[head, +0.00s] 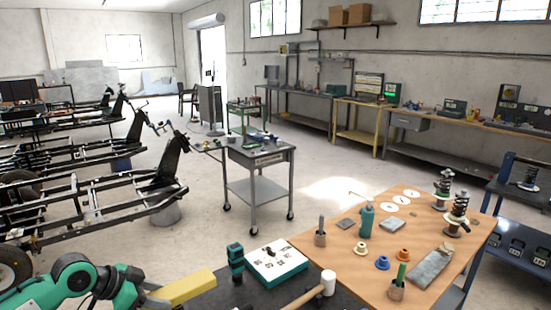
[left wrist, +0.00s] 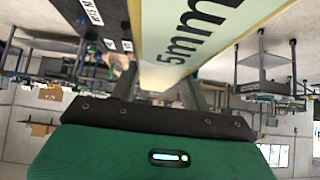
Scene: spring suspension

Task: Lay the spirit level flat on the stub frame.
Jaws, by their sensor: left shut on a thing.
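My left gripper (head: 150,295) is at the bottom left of the head view, shut on a yellow bar that I take for the spirit level (head: 188,287). The bar points right and slightly up, above the floor beside the dark bench. In the left wrist view the level (left wrist: 180,40) fills the top middle, pale with "5mm" lettering, between the fingers of the gripper (left wrist: 160,92). Bare dark frames with tall black uprights stand at the left; the nearest (head: 95,212) may be the stub frame, but I cannot tell for sure. My right gripper is out of view.
A dark bench (head: 232,292) with a white case (head: 276,262) and a mallet (head: 328,283) is at the bottom middle. A wooden table (head: 330,250) with springs and small parts is at the right. A grey cart (head: 257,190) stands mid-floor.

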